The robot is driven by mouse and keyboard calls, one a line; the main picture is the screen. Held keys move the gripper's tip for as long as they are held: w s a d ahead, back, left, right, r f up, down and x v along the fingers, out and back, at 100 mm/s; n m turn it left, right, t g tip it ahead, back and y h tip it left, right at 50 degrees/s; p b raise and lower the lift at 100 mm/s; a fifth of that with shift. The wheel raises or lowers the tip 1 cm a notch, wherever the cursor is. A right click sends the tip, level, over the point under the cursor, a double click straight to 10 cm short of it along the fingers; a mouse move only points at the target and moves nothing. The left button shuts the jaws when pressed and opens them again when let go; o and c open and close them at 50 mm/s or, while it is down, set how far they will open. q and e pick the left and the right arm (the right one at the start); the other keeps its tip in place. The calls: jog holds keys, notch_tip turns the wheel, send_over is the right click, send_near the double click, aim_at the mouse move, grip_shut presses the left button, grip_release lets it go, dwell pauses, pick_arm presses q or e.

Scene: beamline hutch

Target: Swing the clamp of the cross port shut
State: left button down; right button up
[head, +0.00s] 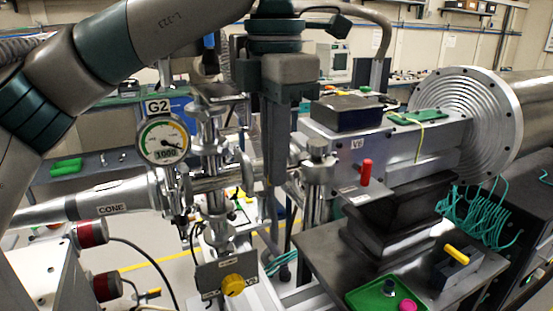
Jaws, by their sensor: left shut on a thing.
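The steel vacuum cross (212,180) stands left of centre, with tube arms up, down and to both sides. Its right-hand port runs toward a flanged steel fitting (318,170). My left gripper (273,178) reaches down from above at this right-hand port, between the cross and the fitting. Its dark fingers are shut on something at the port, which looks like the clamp. The fingers hide most of the clamp, so I cannot tell how far it is swung. My right gripper is not in view.
The G2 gauge (162,140) hangs left of the cross. A yellow knob (233,285) sits below it. The valve box (375,135) with a red handle (365,172) is close on the right. A green tray (385,296) lies at front right. The CONE tube (110,204) extends left.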

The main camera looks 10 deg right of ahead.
pick_arm(q)
jog(key=shift+w, duration=0.15)
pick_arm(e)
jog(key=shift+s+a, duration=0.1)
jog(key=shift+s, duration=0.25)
pick_arm(q)
jog(key=c, duration=1.9)
grip_release()
jog(key=shift+c, duration=0.2)
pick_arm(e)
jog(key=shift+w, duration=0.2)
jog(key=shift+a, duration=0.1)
pick_arm(q)
jog(key=shift+r, duration=0.1)
